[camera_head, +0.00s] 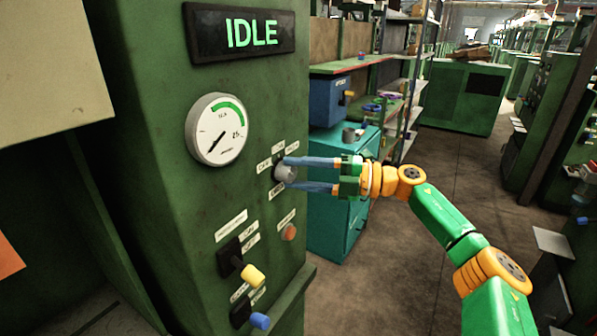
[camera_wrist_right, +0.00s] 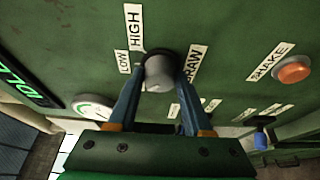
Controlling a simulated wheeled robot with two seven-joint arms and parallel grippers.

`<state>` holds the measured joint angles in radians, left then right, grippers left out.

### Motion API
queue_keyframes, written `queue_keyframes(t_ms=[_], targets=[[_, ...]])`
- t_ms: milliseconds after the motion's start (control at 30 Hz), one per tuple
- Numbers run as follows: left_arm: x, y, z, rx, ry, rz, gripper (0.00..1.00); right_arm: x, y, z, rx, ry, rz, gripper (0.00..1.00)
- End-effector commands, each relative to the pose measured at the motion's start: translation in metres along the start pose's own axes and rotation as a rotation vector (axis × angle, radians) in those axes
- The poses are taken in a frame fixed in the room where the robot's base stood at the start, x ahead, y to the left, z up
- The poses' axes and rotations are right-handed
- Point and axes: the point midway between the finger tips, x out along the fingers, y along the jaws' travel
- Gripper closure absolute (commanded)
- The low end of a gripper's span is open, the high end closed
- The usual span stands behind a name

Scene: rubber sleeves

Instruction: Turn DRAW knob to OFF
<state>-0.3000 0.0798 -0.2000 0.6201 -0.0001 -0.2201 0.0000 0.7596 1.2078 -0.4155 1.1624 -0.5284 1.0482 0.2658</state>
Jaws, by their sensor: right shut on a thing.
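The DRAW knob (camera_head: 287,173) is a grey round knob on a dark base on the green machine panel. In the right wrist view the knob (camera_wrist_right: 159,74) has labels LOW (camera_wrist_right: 124,62) and HIGH (camera_wrist_right: 133,27) to its left and DRAW (camera_wrist_right: 193,63) to its right. My left gripper is not in view.
The display (camera_head: 250,34) reads IDLE above a round gauge (camera_head: 217,130). Below are an orange button (camera_head: 289,232), a yellow-tipped lever (camera_head: 251,275) and a blue-tipped lever (camera_head: 260,320). A teal cabinet (camera_head: 336,225) stands beyond the panel.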

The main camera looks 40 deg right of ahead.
Motion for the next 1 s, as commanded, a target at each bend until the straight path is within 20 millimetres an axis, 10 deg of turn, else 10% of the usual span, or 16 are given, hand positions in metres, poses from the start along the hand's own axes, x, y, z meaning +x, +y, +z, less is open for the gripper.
queue_keyframes(t_ms=[533,567,667,1000], targets=[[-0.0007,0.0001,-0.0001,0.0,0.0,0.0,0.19,0.0002,-0.001,-0.0003,-0.02,0.001,-0.011,1.0],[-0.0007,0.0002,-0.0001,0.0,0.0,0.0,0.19,0.0002,-0.001,-0.0003,-0.02,0.001,-0.011,0.45],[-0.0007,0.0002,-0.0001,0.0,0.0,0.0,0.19,0.0002,-0.0008,-0.0003,-0.02,0.001,-0.01,0.2],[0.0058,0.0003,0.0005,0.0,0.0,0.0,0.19,-0.0059,-0.0036,0.0007,-0.02,-0.003,-0.01,0.2]])
